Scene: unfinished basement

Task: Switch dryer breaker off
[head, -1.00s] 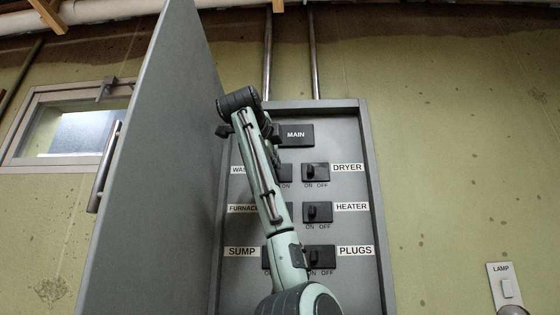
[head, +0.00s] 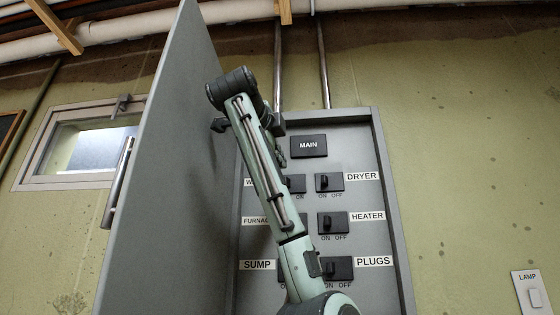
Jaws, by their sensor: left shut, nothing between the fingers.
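The dryer breaker (head: 330,182) is a black switch in the right column of the grey panel (head: 388,235), beside the DRYER label. Its lever stands at the left, over ON. My left arm rises in front of the panel and hides part of its left column. My right gripper is not in view.
The panel door (head: 165,180) stands open at the left, close to my arm, with a metal handle (head: 117,182). The MAIN (head: 309,146), HEATER (head: 332,223) and PLUGS (head: 338,268) switches surround the dryer breaker. Wall right of the panel is clear down to a LAMP switch (head: 530,292).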

